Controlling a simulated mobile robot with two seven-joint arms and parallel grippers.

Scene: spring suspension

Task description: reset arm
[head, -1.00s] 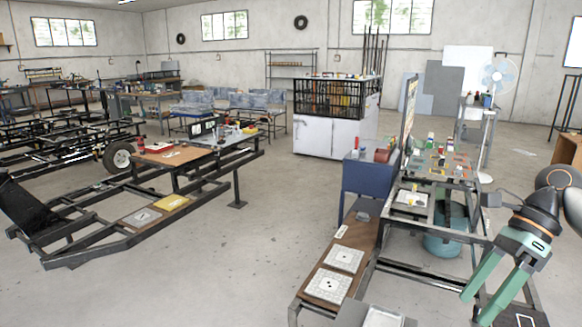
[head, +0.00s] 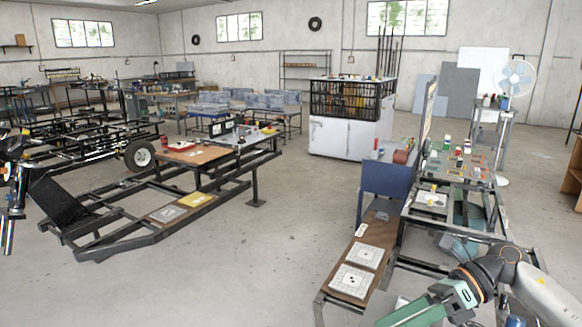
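My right arm comes in at the bottom right, with its green gripper (head: 408,316) low in the head view, over the front of the right workbench frame. Its fingers point left and run to the bottom edge, so their opening is not clear. Nothing is visibly held in it. Part of my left arm shows at the far left edge, with its gripper (head: 8,236) hanging down, blue-tinted and partly cut off. Its opening cannot be made out.
A metal frame bench (head: 180,232) with a brown board stands at left. At right, a brown plank (head: 343,292) carries white patterned plates beside a blue box (head: 388,180). A white cabinet (head: 343,138) with a black cage stands behind. Open floor (head: 265,260) lies between the benches.

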